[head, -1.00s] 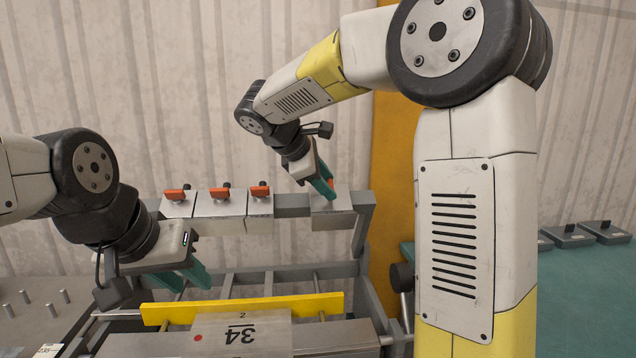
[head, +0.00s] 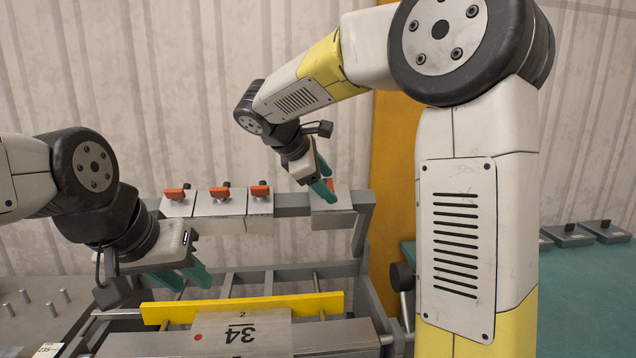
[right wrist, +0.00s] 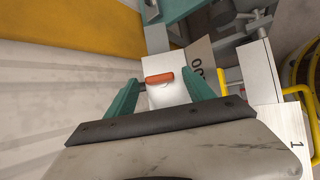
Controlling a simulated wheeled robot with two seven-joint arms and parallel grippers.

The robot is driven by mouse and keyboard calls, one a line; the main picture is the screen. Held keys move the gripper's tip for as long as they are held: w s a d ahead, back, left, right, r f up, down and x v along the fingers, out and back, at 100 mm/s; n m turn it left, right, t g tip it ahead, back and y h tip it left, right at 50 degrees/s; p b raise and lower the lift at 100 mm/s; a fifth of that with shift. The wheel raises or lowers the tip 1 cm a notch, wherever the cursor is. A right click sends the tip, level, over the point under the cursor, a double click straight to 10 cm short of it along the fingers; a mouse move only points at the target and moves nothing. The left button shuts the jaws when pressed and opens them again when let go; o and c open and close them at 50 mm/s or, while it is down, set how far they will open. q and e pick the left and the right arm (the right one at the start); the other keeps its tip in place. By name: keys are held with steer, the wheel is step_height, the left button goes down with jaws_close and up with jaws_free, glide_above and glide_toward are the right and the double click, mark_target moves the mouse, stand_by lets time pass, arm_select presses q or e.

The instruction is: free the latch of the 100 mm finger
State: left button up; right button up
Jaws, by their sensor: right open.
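My right gripper (head: 326,187) is at the rightmost finger block (head: 333,215) on the rail. In the right wrist view its two green fingertips (right wrist: 160,90) are open, one on each side of an orange latch (right wrist: 158,78). A gap shows between the latch and the fingers. The latch lies crosswise on a pale block face. The side plate beside it (right wrist: 199,66) bears digits ending in "00"; the rest is hidden. In the head view the fingers mostly hide this latch. My left gripper (head: 185,279) is open and empty, low at the left, behind the yellow bar.
Several finger blocks with orange latches, one with this latch (head: 219,192), sit left on the same rail (head: 292,204). A green table (head: 580,275) is at right.

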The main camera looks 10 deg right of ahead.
steer(key=v, duration=0.7)
steer(key=shift+s+a+r, duration=0.15)
steer(key=shift+s+r, duration=0.05)
